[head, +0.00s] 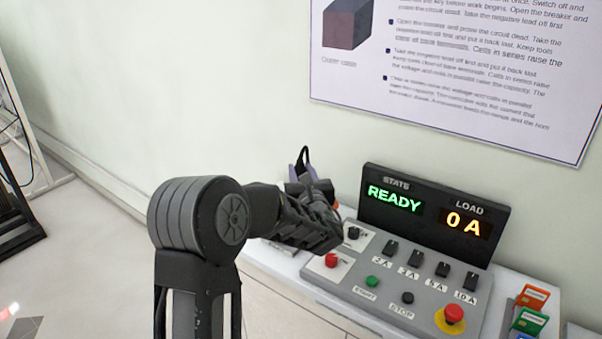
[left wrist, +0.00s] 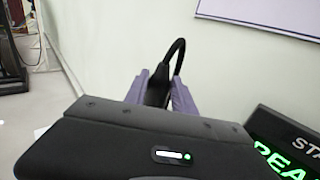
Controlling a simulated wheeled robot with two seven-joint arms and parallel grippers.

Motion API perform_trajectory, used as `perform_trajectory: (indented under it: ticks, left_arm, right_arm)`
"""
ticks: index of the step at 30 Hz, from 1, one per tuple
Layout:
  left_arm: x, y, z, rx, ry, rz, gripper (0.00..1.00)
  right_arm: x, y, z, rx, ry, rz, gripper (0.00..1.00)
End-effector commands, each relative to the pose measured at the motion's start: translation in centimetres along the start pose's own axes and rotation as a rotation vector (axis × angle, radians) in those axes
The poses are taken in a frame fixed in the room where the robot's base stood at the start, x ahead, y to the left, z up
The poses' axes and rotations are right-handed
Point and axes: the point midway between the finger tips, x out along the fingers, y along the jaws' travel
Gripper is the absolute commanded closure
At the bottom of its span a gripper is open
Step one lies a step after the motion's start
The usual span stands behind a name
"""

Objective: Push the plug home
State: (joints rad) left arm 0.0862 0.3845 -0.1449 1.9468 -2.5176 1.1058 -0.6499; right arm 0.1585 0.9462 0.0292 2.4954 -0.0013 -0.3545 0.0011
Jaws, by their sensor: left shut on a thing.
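My left gripper (head: 304,172) is above the back left of the grey panel in the head view. In the left wrist view its two purple fingers (left wrist: 161,92) are shut on a black plug (left wrist: 157,90). A black cable (left wrist: 179,52) loops up from the plug, and its top also shows in the head view. The plug's lower end is hidden, so I cannot tell whether it touches a socket. A red terminal (head: 331,260) and a black terminal (head: 353,233) stand on the panel's left part. My right gripper is out of view.
A display (head: 425,213) reads READY and 0 A behind the panel (head: 390,290). Several black switches, a green START button (head: 372,281), a black STOP button (head: 407,297) and a red emergency button (head: 453,314) are on it. Coloured cards (head: 531,308) stand at right. The wall is close behind.

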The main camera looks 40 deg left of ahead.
Motion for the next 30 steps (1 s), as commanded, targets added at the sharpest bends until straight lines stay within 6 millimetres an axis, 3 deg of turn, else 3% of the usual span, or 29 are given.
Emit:
perform_trajectory:
  ticks: [30]
  left_arm:
    - [0.03, 0.04, 0.17, -0.001, -0.003, 0.001, 1.00]
  right_arm:
    - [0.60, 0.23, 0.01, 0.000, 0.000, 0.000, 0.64]
